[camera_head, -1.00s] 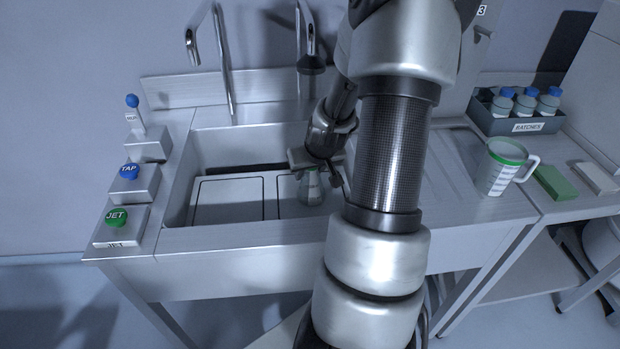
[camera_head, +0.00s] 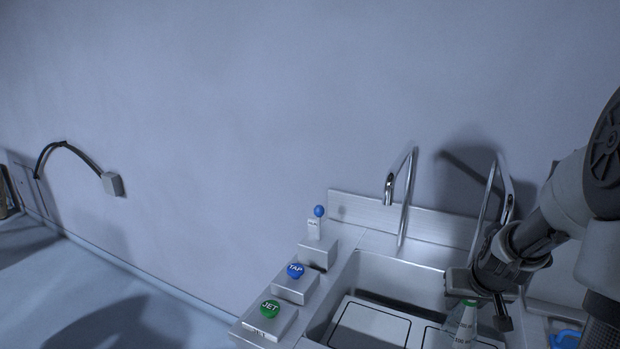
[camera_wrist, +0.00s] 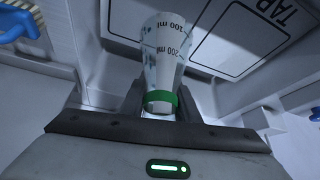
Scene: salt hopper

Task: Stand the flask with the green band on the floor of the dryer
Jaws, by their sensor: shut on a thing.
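The flask with the green band (camera_head: 466,328) hangs below my gripper (camera_head: 478,296) over the right part of the sink in the head view. Its band is at the neck, and the clear body widens downward. In the wrist view the flask (camera_wrist: 165,48) shows volume marks, and my gripper (camera_wrist: 160,103) is shut on it at the green-banded neck, a finger on each side. The flask looks about upright in the head view. I cannot tell its height above the sink floor. I cannot make out the dryer in either current view.
The sink (camera_head: 400,272) has two curved spouts (camera_head: 400,190) behind it; one rises close to my gripper. A TAP button (camera_head: 295,271) and a JET button (camera_head: 270,307) stand at its left. A blue-handled brush (camera_wrist: 20,22) shows in the wrist view. Floor left is open.

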